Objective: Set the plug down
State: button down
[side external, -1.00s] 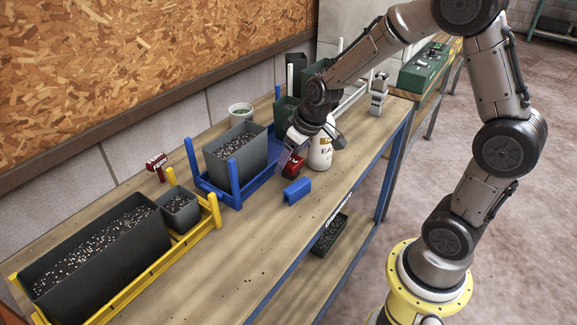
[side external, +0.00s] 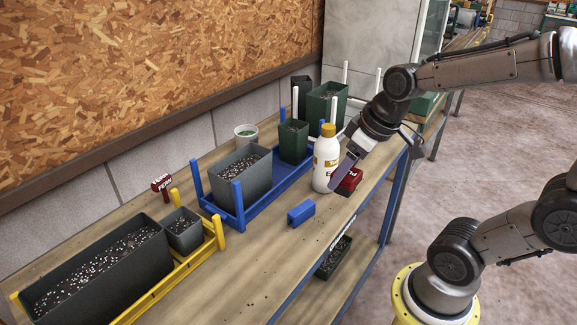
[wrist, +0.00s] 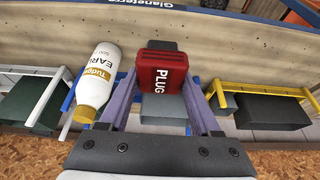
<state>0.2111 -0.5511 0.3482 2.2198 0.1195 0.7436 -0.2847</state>
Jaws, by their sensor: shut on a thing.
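The red plug (wrist: 162,78), lettered PLUG, sits between the two purple fingers of my gripper (wrist: 160,92) in the wrist view. In the side view the plug (side external: 349,181) shows at the fingertips, just right of the white bottle and near the front edge of the bench. My gripper (side external: 352,172) is shut on it and reaches down from the upper right. The near finger partly covers the plug. I cannot tell whether its underside touches the bench.
A white bottle with a yellow cap (side external: 326,158) stands close left of the plug. A blue rack (side external: 226,217) and yellow rack (side external: 213,246) hold soil-filled pots.

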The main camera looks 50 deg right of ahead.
jog(key=shift+s, duration=0.1)
jog(key=w+d+r, duration=0.2)
jog(key=w+r, duration=0.8)
jog(key=w, duration=0.1)
jog(key=w+d+r, duration=0.2)
jog(key=w+r, duration=0.1)
jog(key=w, duration=1.3)
jog(key=w+f, duration=1.2)
jog(key=w, duration=0.3)
jog(key=f, duration=0.6)
jog(key=a+f, duration=0.1)
jog(key=f, duration=0.2)
jog(key=shift+f, duration=2.35)
jog(key=shift+f, duration=0.15)
